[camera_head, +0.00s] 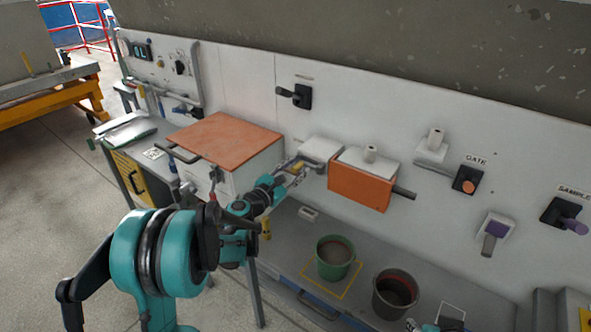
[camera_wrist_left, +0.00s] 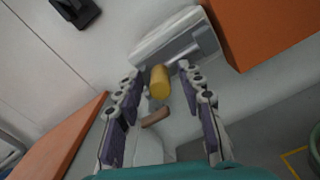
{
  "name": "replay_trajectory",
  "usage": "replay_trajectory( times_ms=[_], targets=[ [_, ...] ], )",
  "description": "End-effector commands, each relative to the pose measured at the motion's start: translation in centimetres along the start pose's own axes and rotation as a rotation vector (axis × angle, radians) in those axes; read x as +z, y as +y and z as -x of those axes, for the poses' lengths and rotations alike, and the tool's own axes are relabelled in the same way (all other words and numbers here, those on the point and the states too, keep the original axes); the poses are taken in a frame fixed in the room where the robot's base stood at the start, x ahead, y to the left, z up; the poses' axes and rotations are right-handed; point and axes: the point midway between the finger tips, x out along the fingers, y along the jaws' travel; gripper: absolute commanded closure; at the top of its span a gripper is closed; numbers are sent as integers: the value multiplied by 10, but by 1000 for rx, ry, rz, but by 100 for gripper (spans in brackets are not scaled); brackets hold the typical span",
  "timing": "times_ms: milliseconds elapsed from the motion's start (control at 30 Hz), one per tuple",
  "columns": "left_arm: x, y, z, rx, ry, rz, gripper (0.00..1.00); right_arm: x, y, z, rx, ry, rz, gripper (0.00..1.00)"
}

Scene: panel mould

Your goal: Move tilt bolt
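The bolt is likely the grey-white housing (camera_head: 320,149) on the white panel, left of an orange box. It carries a yellow knob (camera_wrist_left: 160,82), which also shows small in the head view (camera_head: 298,166). My left gripper (camera_wrist_left: 161,72) is at this knob, its two fingers apart on either side of it. Gaps show between knob and fingers, so it is open and not holding. In the head view the left gripper (camera_head: 292,172) partly covers the knob. Only a bit of my right arm's end (camera_head: 436,326) shows at the bottom edge; its fingers cannot be made out.
The orange box (camera_head: 360,186) stands close right of the housing. A white cabinet with an orange top (camera_head: 224,137) stands left. A green bucket (camera_head: 335,258) and a dark bucket (camera_head: 395,292) stand on the grey bench below. Black-based switches (camera_head: 467,180) stick out from the panel.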

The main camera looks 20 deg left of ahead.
Motion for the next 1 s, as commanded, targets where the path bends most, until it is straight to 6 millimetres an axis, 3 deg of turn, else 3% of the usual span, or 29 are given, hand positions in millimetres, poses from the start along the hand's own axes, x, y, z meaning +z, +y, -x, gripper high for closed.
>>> replay_trajectory(
  times_ms=[33, 167, 200, 400, 700, 1000],
  targets=[
    [0, 0, 0, 0, 0, 0, 64, 0, 0, 0, 0, 0, 0, 61],
    [0, 0, 0, 0, 0, 0, 99, 0, 0, 0, 0, 0, 0, 61],
    [0, 0, 0, 0, 0, 0, 100, 0, 0, 0, 0, 0, 0, 61],
    [2, -4, 0, -2, -1, 0, 100, 0, 0, 0, 0, 0, 0, 61],
    [20, -49, 0, -3, -1, -1, 100, 2, 0, -3, 0, 0, 0, 61],
    [21, -52, 0, -5, -1, -1, 100, 2, 0, -3, 0, 0, 0, 61]
  ],
)
